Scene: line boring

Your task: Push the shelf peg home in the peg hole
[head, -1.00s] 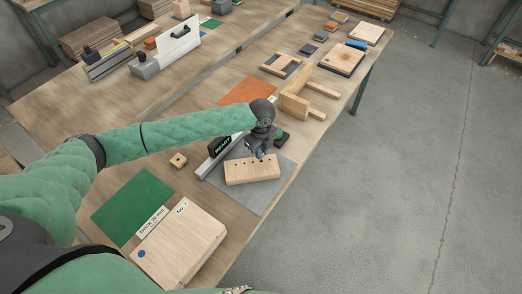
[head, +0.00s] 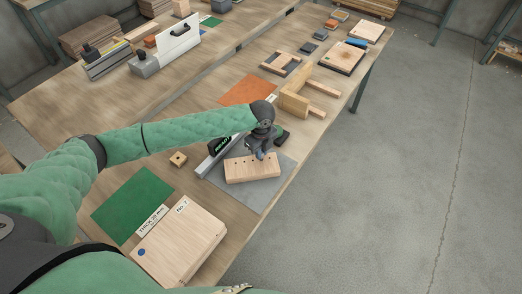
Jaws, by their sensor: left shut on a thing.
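A pale wooden block (head: 254,171) with a row of dark peg holes (head: 243,162) along its top lies on a grey mat (head: 272,190). My left gripper (head: 259,155) is at the block's top face, over the right part of the hole row. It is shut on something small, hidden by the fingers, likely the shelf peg. How deep the peg sits cannot be seen. My right gripper is not in view.
A grey rail (head: 211,161) lies behind the block. A wooden frame assembly (head: 296,101) stands beyond.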

